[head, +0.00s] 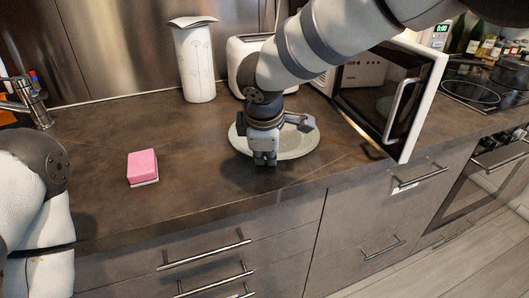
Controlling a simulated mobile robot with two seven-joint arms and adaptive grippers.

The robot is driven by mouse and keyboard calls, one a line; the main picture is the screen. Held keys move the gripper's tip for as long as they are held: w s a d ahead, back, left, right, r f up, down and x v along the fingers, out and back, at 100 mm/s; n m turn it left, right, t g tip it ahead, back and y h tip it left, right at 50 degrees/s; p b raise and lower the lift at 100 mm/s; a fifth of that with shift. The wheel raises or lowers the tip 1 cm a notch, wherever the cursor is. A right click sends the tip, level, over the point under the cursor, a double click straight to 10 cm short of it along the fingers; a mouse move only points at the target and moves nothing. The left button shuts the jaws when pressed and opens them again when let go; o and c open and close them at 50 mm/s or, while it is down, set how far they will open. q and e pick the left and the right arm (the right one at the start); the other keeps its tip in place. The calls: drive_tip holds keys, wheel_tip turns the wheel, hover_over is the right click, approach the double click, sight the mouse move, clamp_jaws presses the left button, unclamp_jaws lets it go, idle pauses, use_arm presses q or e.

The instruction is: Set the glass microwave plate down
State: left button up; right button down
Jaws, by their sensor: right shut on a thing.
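The round glass microwave plate (298,146) is at the middle of the counter, below the open microwave. It looks level and at or very near the counter top; I cannot tell whether it fully rests there. My right gripper (265,160) points down over the plate's left and front part and is shut on the plate. The gripper hides part of the plate. My left arm shows at the left edge, but its gripper is out of view.
The microwave door (400,100) stands open on the right, jutting past the counter edge. A pink sponge (142,165) lies left on the counter (200,165). A white canister (196,65) and a white toaster (243,55) stand at the back. The counter between sponge and plate is clear.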

drive_tip(key=shift+f, duration=0.2)
drive_tip(key=c, duration=1.6)
unclamp_jaws()
drive_tip(key=shift+c, duration=0.2)
drive_tip(key=shift+s+r, duration=0.15)
drive_tip(key=shift+r, duration=0.25)
drive_tip(key=v, duration=1.1)
drive_tip(key=shift+r, duration=0.15)
